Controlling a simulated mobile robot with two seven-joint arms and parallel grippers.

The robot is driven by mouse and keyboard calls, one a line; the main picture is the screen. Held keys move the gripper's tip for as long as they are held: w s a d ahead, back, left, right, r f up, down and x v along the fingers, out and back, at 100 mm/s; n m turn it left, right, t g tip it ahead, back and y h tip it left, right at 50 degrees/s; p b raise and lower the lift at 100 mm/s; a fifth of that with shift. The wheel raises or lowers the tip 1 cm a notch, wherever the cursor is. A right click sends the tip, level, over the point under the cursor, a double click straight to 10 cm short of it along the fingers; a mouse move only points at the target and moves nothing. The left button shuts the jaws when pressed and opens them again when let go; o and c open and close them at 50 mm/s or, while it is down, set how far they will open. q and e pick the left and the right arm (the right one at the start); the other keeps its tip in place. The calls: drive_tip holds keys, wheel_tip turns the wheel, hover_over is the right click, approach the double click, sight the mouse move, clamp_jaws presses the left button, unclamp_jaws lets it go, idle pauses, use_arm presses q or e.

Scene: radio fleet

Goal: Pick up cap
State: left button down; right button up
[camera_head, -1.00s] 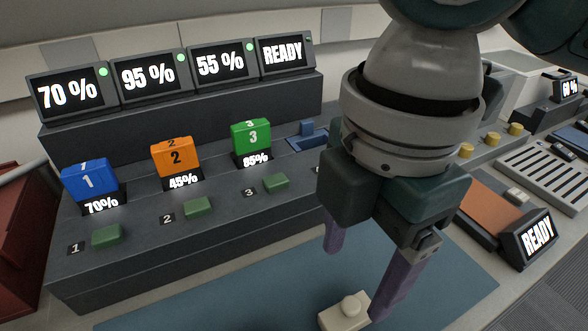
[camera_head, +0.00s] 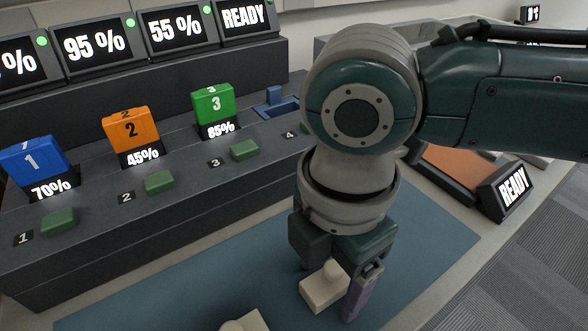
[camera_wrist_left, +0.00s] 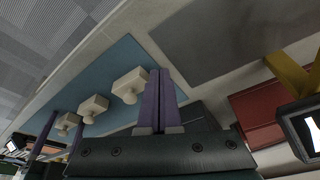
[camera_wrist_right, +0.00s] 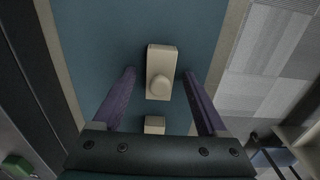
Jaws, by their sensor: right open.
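Cream caps, blocks with a round knob on top, stand on a blue mat (camera_head: 160,300). One cap (camera_head: 323,288) is at my right gripper (camera_head: 335,290) in the head view; a second cap (camera_head: 246,322) is cut off by the bottom edge. In the right wrist view, one cap (camera_wrist_right: 161,72) lies between the spread purple fingers of my right gripper (camera_wrist_right: 159,76), with gaps on both sides; another cap (camera_wrist_right: 154,125) is nearer the palm. My left gripper (camera_wrist_left: 158,76) has its fingers together and empty, beside a cap (camera_wrist_left: 130,84) in the left wrist view.
A dark charger rack with numbered batteries, blue (camera_head: 35,160), orange (camera_head: 131,130) and green (camera_head: 214,104), stands at left. An orange pad (camera_head: 455,168) and a READY display (camera_head: 510,192) lie at right. The mat's left front is mostly clear.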

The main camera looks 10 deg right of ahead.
drive_tip(key=c, duration=1)
clamp_jaws()
drive_tip(key=shift+r, duration=0.15)
